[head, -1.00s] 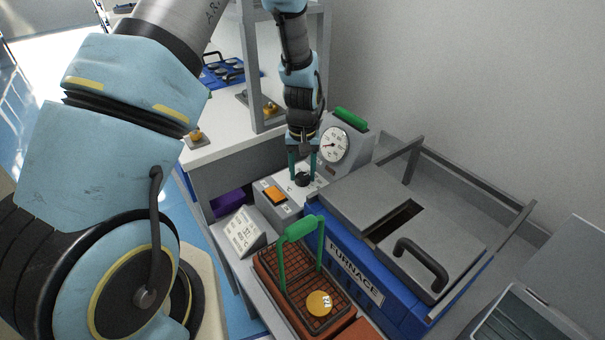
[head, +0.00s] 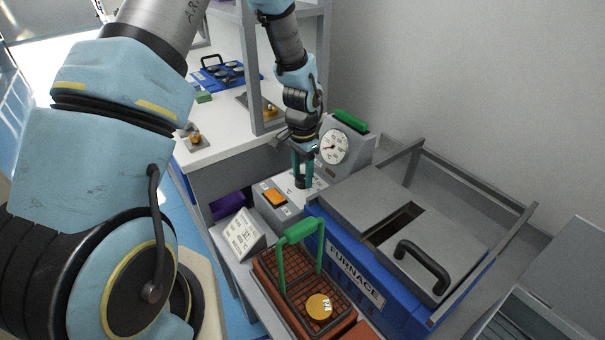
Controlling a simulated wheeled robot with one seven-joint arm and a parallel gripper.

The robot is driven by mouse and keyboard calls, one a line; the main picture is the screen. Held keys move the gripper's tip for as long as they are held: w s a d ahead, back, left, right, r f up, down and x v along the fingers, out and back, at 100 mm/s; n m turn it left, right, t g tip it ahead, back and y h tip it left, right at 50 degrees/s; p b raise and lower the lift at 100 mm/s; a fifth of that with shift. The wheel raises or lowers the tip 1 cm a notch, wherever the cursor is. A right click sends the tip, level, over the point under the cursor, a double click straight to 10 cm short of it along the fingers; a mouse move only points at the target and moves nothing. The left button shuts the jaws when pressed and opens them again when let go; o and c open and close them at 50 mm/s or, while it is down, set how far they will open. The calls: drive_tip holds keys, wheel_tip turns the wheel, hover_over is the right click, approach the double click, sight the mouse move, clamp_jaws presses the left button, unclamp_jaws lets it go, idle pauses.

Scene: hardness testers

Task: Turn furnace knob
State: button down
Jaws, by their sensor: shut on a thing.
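The furnace knob (head: 300,183) is a small black dial on the grey control box in front of the gauge, at the centre of the head view. My gripper (head: 302,170) points down over it with its green fingers closed on the knob's sides. The fingers and wrist partly hide the knob. The blue furnace (head: 355,280) with its grey lid and black handle stands to the right of the knob. A round white gauge (head: 334,146) stands just behind my gripper.
An orange switch (head: 274,196) and a sloped label panel (head: 238,234) sit to the left of the knob. A brown tray (head: 262,272) with a green handle holds a round yellow disc (head: 319,306) in front. A grey post (head: 249,70) rises behind.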

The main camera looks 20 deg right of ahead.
sight(302, 178)
drive_tip(key=shift+m, duration=0.5)
drive_tip(key=shift+c, duration=1.4)
unclamp_jaws()
wheel_tip(302, 178, up, 11)
drive_tip(key=b, duration=0.1)
drive_tip(key=s+a+r+n, duration=0.2)
drive_tip(key=a+n, duration=0.2)
drive_tip(key=a, duration=0.5)
drive_tip(key=s+a+r+n+t, duration=0.1)
drive_tip(key=s+a+r+n, duration=0.1)
drive_tip(key=a+n, duration=0.3)
drive_tip(key=s+a+r+n, duration=0.2)
drive_tip(key=a+n, duration=0.3)
drive_tip(key=a, duration=0.9)
drive_tip(key=shift+s+t, duration=0.3)
drive_tip(key=shift+s, duration=0.1)
